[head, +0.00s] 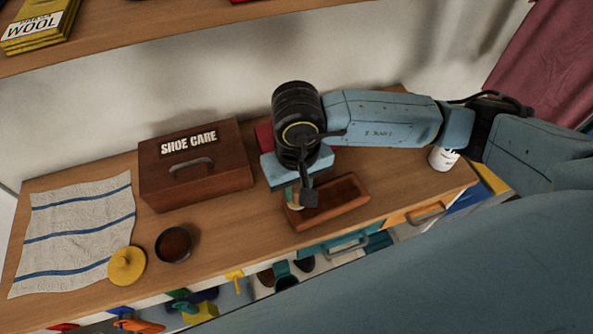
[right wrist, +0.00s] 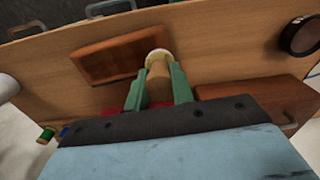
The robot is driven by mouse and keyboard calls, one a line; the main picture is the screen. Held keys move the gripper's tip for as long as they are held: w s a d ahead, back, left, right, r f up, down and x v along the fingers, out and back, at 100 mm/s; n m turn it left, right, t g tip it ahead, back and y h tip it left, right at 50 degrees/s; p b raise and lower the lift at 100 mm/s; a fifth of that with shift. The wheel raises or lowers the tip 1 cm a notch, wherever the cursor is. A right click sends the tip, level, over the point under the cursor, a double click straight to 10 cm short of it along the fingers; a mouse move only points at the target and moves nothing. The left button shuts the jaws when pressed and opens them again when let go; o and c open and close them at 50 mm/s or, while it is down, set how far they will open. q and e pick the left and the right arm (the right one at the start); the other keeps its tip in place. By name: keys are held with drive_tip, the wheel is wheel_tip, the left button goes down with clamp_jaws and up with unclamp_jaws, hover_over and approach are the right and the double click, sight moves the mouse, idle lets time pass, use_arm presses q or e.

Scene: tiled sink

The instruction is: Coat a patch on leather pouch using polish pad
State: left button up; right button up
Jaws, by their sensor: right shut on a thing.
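The leather pouch (head: 338,204) is a flat brown block lying on the wooden shelf, right of centre. It also shows in the right wrist view (right wrist: 105,60). My right gripper (head: 296,198) is at the pouch's left end in the head view. In the right wrist view its two green fingers (right wrist: 157,88) are shut on the polish pad (right wrist: 157,57), which has a tan handle and a cream head. The pad's head overlaps one end of the pouch; I cannot tell if they touch. My left gripper is not in view.
An open dark tin of brown polish (head: 174,245) and a yellow lid (head: 127,266) stand front left. A striped cloth (head: 75,230) lies at far left. The brown SHOE CARE box (head: 195,170) stands behind. A white container (head: 443,158) is at right. Coloured items lie in front below.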

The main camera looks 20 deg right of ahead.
drive_tip(key=shift+r+p, duration=0.7)
drive_tip(key=shift+r, duration=1.25)
